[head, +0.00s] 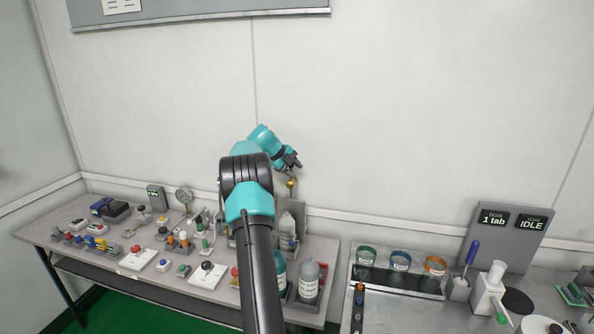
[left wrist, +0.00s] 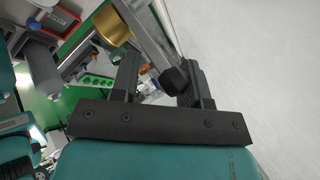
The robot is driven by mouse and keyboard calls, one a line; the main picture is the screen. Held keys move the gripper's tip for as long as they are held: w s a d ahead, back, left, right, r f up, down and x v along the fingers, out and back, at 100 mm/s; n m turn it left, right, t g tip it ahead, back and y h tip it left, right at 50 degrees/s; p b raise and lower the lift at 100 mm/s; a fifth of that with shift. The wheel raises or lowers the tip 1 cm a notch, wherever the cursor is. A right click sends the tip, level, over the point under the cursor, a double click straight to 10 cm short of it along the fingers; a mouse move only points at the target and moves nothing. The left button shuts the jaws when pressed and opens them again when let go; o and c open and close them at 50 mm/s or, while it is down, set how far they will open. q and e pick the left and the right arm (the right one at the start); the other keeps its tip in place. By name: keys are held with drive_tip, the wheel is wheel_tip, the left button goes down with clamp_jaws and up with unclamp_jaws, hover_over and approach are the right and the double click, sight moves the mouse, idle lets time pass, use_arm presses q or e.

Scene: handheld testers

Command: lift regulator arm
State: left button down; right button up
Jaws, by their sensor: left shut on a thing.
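My left gripper (head: 291,161) is raised near the wall, above the back of the left table. It also shows in the left wrist view (left wrist: 165,85), its two dark fingers around the end of the regulator arm (left wrist: 148,40). The regulator arm is a grey bar with a black knob (left wrist: 174,79) near the right finger and a brass cylinder (left wrist: 112,23) beside it. In the head view a small brass part (head: 291,184) shows just below the gripper. My own arm hides much of the regulator stand. My right gripper is not in view.
The left table (head: 105,240) holds several switches, buttons and a round gauge (head: 183,195). Bottles (head: 308,282) stand at its right end. A gap separates the two; the wall is close behind.

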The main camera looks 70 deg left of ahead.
use_arm(q)
drive_tip(key=shift+s+a+f, duration=0.2)
drive_tip(key=shift+a+f, duration=0.1)
drive_tip(key=shift+a, duration=0.05)
drive_tip(key=c, duration=1)
unclamp_jaws()
drive_tip(key=shift+c, duration=0.2)
drive_tip(key=shift+o, duration=0.4)
drive_tip(key=shift+s+a+f, duration=0.1)
drive_tip(key=shift+a, duration=0.05)
drive_tip(key=shift+r, duration=0.2)
drive_tip(key=shift+r, duration=0.25)
drive_tip(key=v, duration=1.7)
drive_tip(key=shift+d+f, duration=0.2)
drive_tip(key=shift+s, duration=0.1)
